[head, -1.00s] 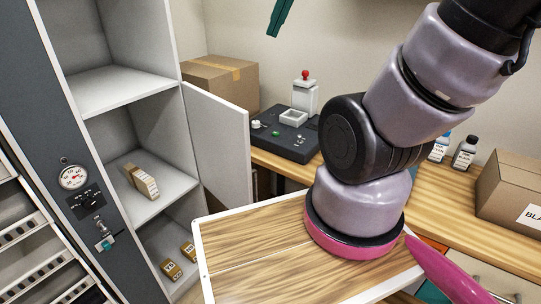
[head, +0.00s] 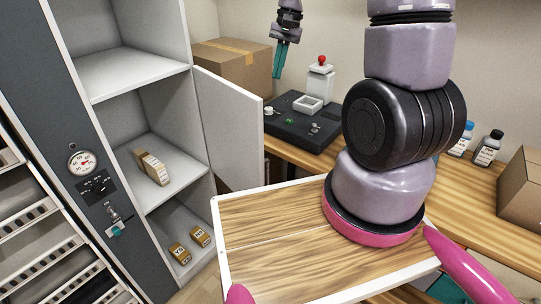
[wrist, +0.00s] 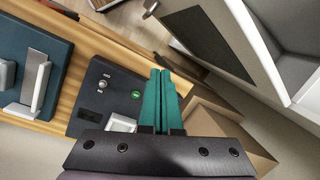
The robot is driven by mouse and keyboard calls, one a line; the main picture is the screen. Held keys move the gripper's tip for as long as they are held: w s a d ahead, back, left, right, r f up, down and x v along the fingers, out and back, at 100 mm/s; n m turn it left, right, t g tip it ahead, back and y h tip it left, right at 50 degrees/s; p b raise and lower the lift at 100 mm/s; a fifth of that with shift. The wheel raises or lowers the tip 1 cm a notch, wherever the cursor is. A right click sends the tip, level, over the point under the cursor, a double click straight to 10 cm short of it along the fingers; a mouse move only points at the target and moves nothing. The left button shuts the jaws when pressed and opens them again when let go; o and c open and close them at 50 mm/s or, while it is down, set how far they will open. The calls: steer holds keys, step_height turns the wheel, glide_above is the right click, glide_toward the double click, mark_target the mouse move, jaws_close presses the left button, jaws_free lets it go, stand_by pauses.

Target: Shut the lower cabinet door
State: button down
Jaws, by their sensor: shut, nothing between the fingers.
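The cabinet (head: 128,75) stands at the left with its shelves exposed. Its pale door (head: 232,125) is swung open to the right, its free edge towards the workbench. The door, or part of it, also shows as a white-edged panel with a dark face (wrist: 208,42) in the wrist view. My gripper (head: 278,70) points down with its teal fingers shut and empty. The shut fingers (wrist: 160,74) also show in the wrist view.
A cardboard box (head: 235,62) stands behind the door. A black press base (head: 300,125) with a red-topped post (head: 320,78) sits on the wooden bench. Bottles (head: 487,148) and another box (head: 520,190) are at the right. Small boxes (head: 152,167) lie on the cabinet shelves.

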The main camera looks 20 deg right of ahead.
step_height(320, 180, down, 18)
steer(key=w+g, duration=0.1)
steer(key=g, duration=0.3)
steer(key=s+a+f, duration=0.4)
steer(key=s+f, duration=0.2)
steer(key=f, duration=0.3)
steer(key=shift+s+m, duration=0.15)
steer(key=shift+m, duration=0.25)
